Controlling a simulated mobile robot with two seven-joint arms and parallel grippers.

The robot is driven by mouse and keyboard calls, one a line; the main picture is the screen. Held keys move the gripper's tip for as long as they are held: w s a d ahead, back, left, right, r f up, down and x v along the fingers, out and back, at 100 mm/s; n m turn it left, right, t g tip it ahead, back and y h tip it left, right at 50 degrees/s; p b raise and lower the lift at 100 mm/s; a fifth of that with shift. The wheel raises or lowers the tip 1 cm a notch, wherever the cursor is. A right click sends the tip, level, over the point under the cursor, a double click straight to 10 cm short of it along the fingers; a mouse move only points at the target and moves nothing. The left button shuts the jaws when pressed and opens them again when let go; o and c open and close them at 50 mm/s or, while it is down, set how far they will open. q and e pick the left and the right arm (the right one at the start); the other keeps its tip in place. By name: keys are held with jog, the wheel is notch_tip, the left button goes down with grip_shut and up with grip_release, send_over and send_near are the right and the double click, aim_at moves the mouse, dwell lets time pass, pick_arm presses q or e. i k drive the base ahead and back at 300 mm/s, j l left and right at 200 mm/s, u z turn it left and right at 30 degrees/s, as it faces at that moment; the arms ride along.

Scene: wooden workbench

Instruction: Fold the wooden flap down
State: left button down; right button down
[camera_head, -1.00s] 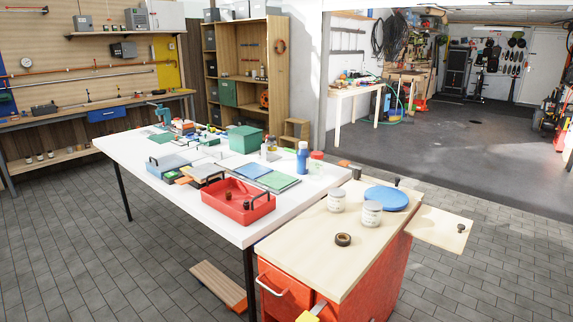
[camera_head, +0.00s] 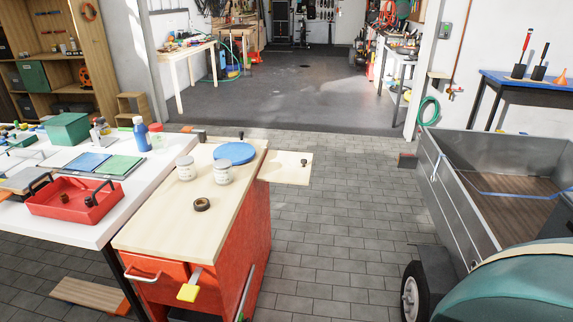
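The wooden flap (camera_head: 284,168) is a pale board with a small dark knob (camera_head: 304,162). It stands out level from the right side of the red cabinet (camera_head: 236,240), beside its wooden top (camera_head: 160,228). Neither of my grippers shows in the head view.
On the cabinet top are two pale jars (camera_head: 222,172), a blue round lid (camera_head: 235,153) and a dark ring (camera_head: 202,204). A white table (camera_head: 95,232) with a red tray (camera_head: 72,205) adjoins at left. A metal trailer (camera_head: 455,205) stands at right. Paved floor between is clear.

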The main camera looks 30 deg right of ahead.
aim_at(278, 167)
jog(key=i+l, duration=0.65)
jog(key=l, duration=0.25)
jog(key=i+l+z, duration=0.15)
jog(key=i+l, duration=0.5)
jog(key=l, duration=0.25)
jog(key=i+l, duration=0.7)
jog(key=l+z, duration=0.05)
jog(key=l, duration=0.1)
